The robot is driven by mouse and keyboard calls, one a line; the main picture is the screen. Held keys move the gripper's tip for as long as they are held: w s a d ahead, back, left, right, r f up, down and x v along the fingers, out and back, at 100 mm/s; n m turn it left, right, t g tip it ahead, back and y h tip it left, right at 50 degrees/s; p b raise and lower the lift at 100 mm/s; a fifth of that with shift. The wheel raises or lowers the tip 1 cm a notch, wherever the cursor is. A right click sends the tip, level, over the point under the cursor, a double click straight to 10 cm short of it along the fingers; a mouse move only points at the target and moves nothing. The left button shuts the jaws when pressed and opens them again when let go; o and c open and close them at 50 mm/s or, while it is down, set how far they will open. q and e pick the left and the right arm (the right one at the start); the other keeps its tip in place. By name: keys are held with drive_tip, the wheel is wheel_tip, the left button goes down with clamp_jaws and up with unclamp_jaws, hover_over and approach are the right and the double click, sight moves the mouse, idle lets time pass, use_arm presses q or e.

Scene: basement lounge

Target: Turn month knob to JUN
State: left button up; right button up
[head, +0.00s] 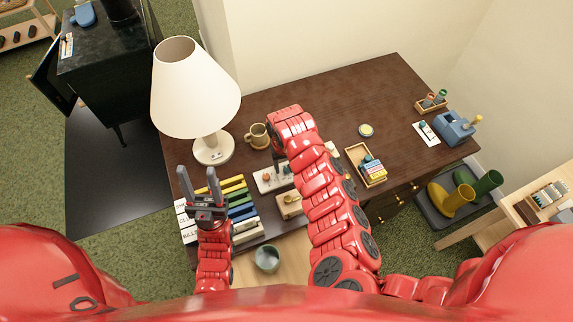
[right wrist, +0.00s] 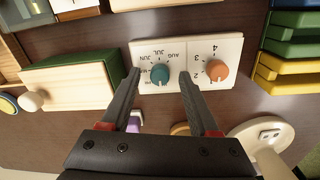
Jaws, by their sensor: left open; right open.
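A white panel (right wrist: 224,44) with month and number labels lies on the dark desk. In the right wrist view it shows upside down, with a teal month knob (right wrist: 160,75) ringed by labels including JUN, JUL and AUG, and an orange knob (right wrist: 217,69) by the numbers. My right gripper (right wrist: 160,88) is open, its fingers on either side of the teal knob with gaps visible. I cannot tell which month the knob points to. In the head view the panel (head: 264,186) is partly hidden by my right arm. My left gripper (head: 198,172) is open, upright and empty, left of the panel.
A lamp (head: 196,90) and mug (head: 257,135) stand behind the panel. Stacked coloured trays (head: 238,202) are on its left in the head view. A small wooden box (head: 289,206) sits in front. A wooden tray (head: 365,165) lies to the right.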

clamp_jaws()
idle(0.3)
